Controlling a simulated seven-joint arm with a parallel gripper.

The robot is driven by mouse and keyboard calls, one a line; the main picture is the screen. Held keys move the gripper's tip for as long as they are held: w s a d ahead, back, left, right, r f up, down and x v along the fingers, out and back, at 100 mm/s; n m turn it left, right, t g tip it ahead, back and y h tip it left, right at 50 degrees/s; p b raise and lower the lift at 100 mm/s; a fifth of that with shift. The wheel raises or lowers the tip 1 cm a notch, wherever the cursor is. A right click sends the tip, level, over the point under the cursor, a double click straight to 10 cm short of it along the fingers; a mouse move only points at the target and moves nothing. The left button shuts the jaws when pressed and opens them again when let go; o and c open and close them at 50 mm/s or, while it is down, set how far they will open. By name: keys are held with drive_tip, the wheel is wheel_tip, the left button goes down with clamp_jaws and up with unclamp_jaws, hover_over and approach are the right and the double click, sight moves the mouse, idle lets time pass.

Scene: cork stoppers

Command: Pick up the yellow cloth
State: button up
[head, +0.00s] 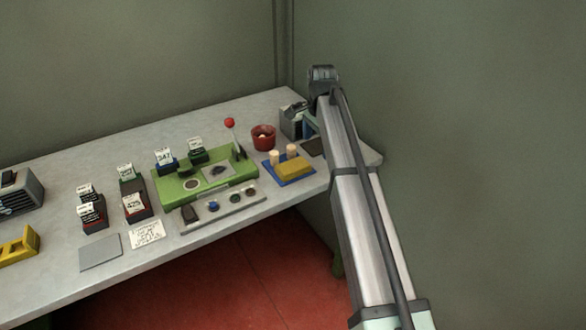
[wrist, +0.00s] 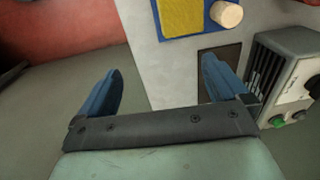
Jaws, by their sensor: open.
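The yellow cloth (head: 294,168) lies on a blue mat (head: 291,181) near the right end of the grey table, with two cork stoppers (head: 275,155) just behind it. In the wrist view, the yellow cloth (wrist: 181,17) is at the top edge, partly cut off, with a cork stopper (wrist: 226,14) to its right. My gripper (wrist: 160,64) is open, its blue fingers apart with nothing between them. It is off the mat, the cloth lying beyond its fingertips. In the head view my arm hides most of the gripper.
A grey box with knobs (wrist: 288,75) stands close to my right finger in the wrist view. A dark flat pad (wrist: 219,70) lies behind that finger. A red pot (head: 263,137) and a green tray (head: 205,182) stand left of the mat. A wall rises at right.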

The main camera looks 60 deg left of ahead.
approach(293, 165)
drive_tip(key=f, duration=0.3)
drive_tip(key=shift+a+h, duration=0.2)
drive_tip(key=shift+h, duration=0.1)
drive_tip(key=shift+w+a+f, duration=0.1)
drive_tip(key=shift+w+f, duration=0.05)
drive_tip(key=shift+f, duration=2.9)
drive_tip(key=shift+c, duration=0.3)
drive_tip(key=c, duration=1)
